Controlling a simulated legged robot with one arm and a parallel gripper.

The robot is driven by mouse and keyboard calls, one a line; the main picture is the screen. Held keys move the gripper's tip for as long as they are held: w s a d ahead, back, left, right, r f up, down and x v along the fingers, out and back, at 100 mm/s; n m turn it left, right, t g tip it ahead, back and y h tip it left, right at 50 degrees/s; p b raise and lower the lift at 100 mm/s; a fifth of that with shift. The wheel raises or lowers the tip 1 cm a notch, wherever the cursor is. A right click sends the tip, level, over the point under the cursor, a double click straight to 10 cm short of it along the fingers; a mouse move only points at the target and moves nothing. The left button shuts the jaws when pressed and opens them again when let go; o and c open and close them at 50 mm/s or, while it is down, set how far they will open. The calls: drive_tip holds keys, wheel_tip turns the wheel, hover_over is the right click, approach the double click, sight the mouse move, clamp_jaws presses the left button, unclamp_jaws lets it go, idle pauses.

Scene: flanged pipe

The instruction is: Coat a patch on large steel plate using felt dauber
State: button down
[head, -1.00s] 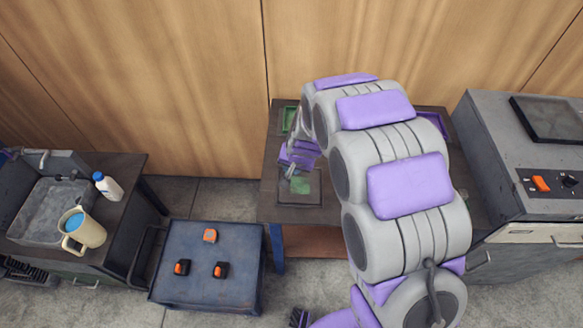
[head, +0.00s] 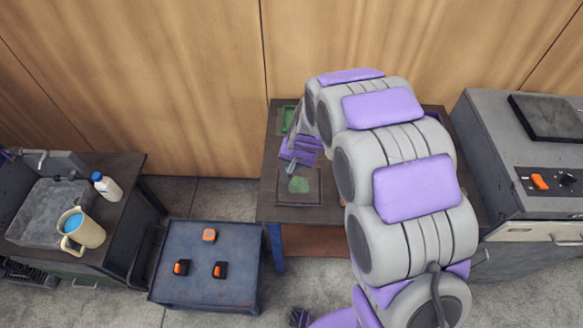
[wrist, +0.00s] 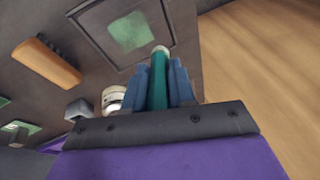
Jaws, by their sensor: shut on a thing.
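The large steel plate (head: 314,198) lies on the dark workbench, with a mottled green patch (head: 299,184) on its middle. The plate (wrist: 100,38) and its patch (wrist: 128,32) also show at the top of the wrist view. My gripper (wrist: 161,80) is shut on the felt dauber (wrist: 158,92), a teal handle with a pale tip standing out between the blue fingers. In the head view my gripper (head: 291,163) is at the plate's far left edge. The dauber's tip appears off the patch; I cannot tell whether it touches anything.
A green tray (head: 289,118) lies at the back. A grey machine (head: 530,160) stands right; a low blue table (head: 207,285) stands left.

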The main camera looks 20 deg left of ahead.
drive_tip(key=w+d+r+b, duration=0.2)
drive_tip(key=w+d+b, duration=0.1)
drive_tip(key=d+b, duration=0.25)
drive_tip(key=f, duration=0.1)
drive_tip(key=f+b, duration=0.1)
drive_tip(key=f, duration=0.1)
drive_tip(key=f+b, duration=0.1)
drive_tip(key=shift+w+d+f, duration=0.1)
drive_tip(key=shift+d+f, duration=0.05)
drive_tip(key=shift+d, duration=0.25)
